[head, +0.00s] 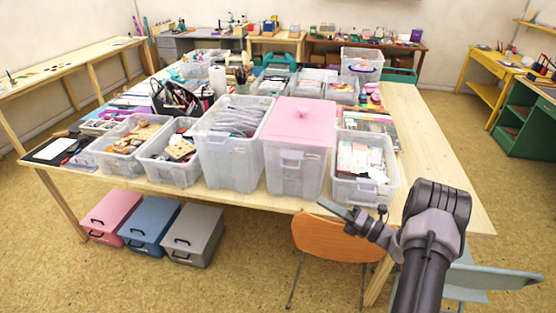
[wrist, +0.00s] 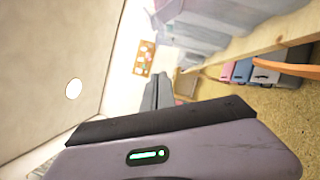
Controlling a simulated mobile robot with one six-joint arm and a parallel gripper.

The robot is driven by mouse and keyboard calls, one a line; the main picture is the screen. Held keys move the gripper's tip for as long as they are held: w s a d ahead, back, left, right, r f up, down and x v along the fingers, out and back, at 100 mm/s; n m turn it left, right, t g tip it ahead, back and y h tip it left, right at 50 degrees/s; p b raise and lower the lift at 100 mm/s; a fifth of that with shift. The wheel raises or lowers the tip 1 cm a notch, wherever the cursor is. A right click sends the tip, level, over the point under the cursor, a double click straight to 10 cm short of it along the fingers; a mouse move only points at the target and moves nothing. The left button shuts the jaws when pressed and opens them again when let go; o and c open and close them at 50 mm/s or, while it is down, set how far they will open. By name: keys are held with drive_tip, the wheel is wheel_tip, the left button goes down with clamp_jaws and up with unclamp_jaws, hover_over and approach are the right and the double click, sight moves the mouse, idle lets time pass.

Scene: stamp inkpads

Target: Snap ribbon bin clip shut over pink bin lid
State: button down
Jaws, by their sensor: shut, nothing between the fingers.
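A tall clear plastic bin (head: 292,175) with a pink lid (head: 305,118) stands near the front edge of the table. My gripper (head: 330,207) is shut and empty, in front of the table edge and low to the right of the bin in the head view.
An open clear bin (head: 367,185) of papers stands right of the pink-lidded bin, and a tall open bin (head: 228,160) stands left. An orange chair (head: 335,240) is below my gripper. The tabletop (head: 435,150) is clear at the right.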

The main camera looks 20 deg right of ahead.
drive_tip(key=shift+d+f+m+t+h, duration=0.7)
drive_tip(key=shift+d+f+m+t, duration=0.15)
drive_tip(key=shift+d+m, duration=0.25)
drive_tip(key=w+d+r+b+x, duration=0.1)
drive_tip(key=d+b+x, duration=0.1)
drive_tip(key=x, duration=1.1)
drive_tip(key=shift+b, duration=0.7)
